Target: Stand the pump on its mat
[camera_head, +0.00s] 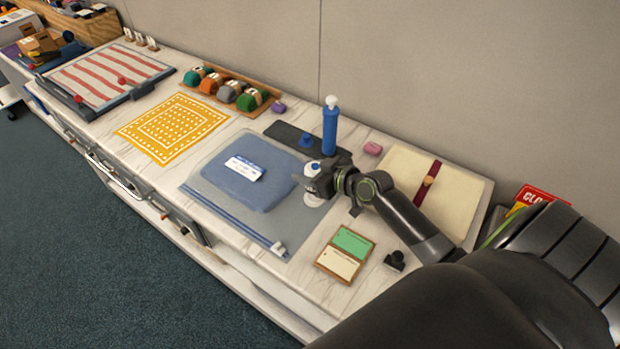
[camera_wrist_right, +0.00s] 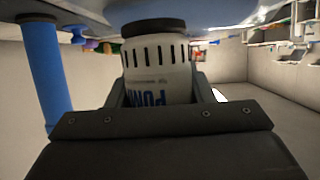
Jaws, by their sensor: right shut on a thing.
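The pump (camera_head: 314,199) is a white cylinder, partly hidden by my right gripper (camera_head: 320,184) in the head view. That gripper is shut on it. In the right wrist view the pump (camera_wrist_right: 155,65) shows dark slots, blue lettering and a black ring at one end; it looks upright, close over or on the surface. Whether it touches cannot be told. It is at the right side of a clear grey bag (camera_head: 215,190) holding a blue folded cloth (camera_head: 250,178). A dark mat (camera_head: 285,132) lies behind, with a blue knob (camera_head: 306,140). My left gripper is out of view.
A tall blue cylinder (camera_head: 330,132) with a white top stands at the dark mat's right end, near the gripper. A green and cream card tray (camera_head: 345,252), a black stamp-like piece (camera_head: 396,261) and a cream folder (camera_head: 400,170) lie right. A yellow cloth (camera_head: 172,128) lies left.

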